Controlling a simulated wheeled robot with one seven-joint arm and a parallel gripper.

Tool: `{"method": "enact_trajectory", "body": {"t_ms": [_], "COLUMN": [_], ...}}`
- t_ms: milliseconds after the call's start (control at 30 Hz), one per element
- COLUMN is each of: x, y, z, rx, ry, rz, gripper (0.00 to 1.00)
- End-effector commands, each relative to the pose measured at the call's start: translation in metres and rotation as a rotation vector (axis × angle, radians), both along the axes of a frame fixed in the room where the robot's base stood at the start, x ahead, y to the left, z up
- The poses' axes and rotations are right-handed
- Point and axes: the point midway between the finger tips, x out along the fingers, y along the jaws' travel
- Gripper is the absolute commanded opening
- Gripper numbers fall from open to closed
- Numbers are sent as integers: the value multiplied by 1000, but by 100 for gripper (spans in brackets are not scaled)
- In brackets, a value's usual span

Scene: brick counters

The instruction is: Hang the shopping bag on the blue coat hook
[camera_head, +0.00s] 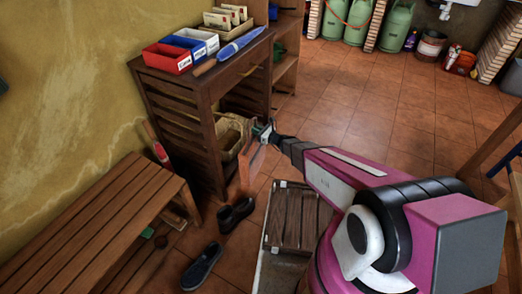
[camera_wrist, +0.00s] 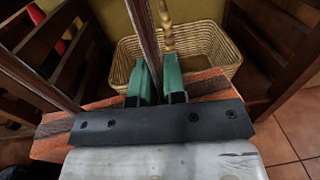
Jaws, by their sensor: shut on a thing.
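My gripper (camera_head: 266,131) is in front of the slatted wooden cabinet, its green fingers shut on a brown handle strap. The shopping bag (camera_head: 249,168) is orange and hangs below the fingers, seen narrow from the side. In the wrist view, the gripper (camera_wrist: 159,66) pinches the strap, and the orange-and-brown bag (camera_wrist: 212,82) shows behind the dark gripper bar. Brown straps rise toward the camera's top edge. Most of the bag is hidden there by my own gripper body. I cannot make out a blue coat hook in either view.
A slatted bench (camera_head: 95,215) stands at the left by the yellow wall. A wicker basket (camera_wrist: 205,40) sits behind the bag. Dark shoes (camera_head: 203,266) and a crate (camera_head: 291,215) lie on the tiles. Open floor extends behind.

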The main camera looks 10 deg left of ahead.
Motion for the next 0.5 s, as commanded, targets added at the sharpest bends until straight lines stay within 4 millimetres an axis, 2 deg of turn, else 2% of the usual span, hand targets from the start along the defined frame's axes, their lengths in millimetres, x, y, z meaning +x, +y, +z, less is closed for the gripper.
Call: {"method": "enact_trajectory", "body": {"t_ms": [500], "x": [59], "y": [-80], "z": [-61], "rx": [1], "ry": [1], "rz": [-1], "gripper": [0]}}
